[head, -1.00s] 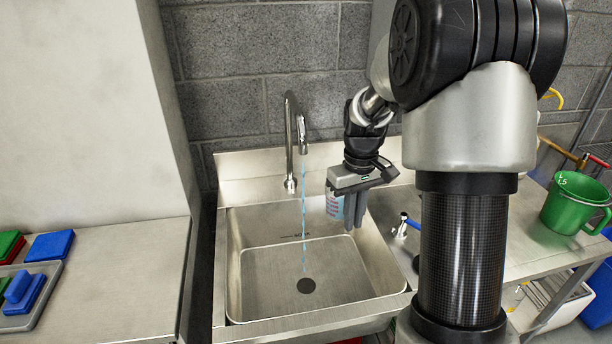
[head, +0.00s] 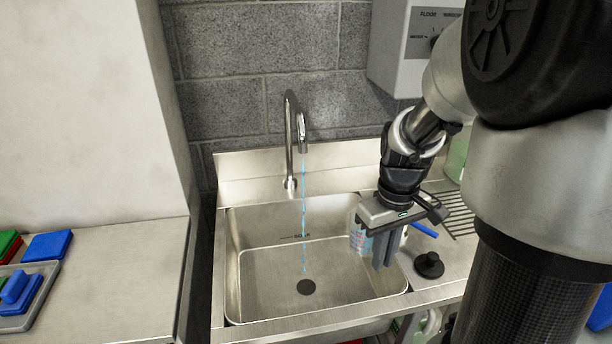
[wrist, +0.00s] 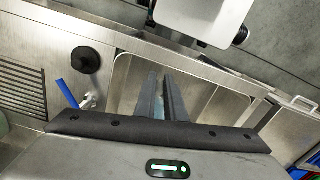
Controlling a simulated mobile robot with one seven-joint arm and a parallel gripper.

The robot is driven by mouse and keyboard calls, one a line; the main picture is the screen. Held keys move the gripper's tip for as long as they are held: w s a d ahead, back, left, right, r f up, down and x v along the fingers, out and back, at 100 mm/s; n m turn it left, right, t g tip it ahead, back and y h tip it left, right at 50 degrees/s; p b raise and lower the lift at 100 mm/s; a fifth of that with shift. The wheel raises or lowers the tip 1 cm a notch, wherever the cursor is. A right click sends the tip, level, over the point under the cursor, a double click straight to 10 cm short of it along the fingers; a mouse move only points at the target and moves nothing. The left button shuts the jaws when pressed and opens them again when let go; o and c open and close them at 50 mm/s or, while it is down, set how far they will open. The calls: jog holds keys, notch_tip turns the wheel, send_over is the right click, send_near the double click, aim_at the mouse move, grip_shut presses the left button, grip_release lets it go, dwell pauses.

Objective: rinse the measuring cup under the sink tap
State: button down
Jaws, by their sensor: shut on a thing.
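The clear measuring cup (head: 357,240) with red and blue markings hangs at the left of my gripper (head: 383,262). My gripper is shut on it, over the right side of the sink basin (head: 262,262). The gripper fingers partly hide the cup. The tap (head: 289,150) stands at the back of the sink, and a thin blue water stream (head: 304,215) falls from it toward the drain (head: 306,287). The cup is to the right of the stream, apart from it. In the wrist view my fingers (wrist: 163,97) point over the basin; the cup is not clear there.
A black stopper (head: 429,265), a blue lever (head: 424,230) and a ribbed drainboard (head: 458,215) lie right of the basin. A grey dispenser box (head: 398,60) hangs on the wall above. The left counter (head: 110,275) holds coloured pads. The basin's left side is clear.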

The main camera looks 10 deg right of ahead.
jog(key=s+d, duration=0.1)
jog(key=s, duration=0.5)
jog(key=shift+s, duration=0.2)
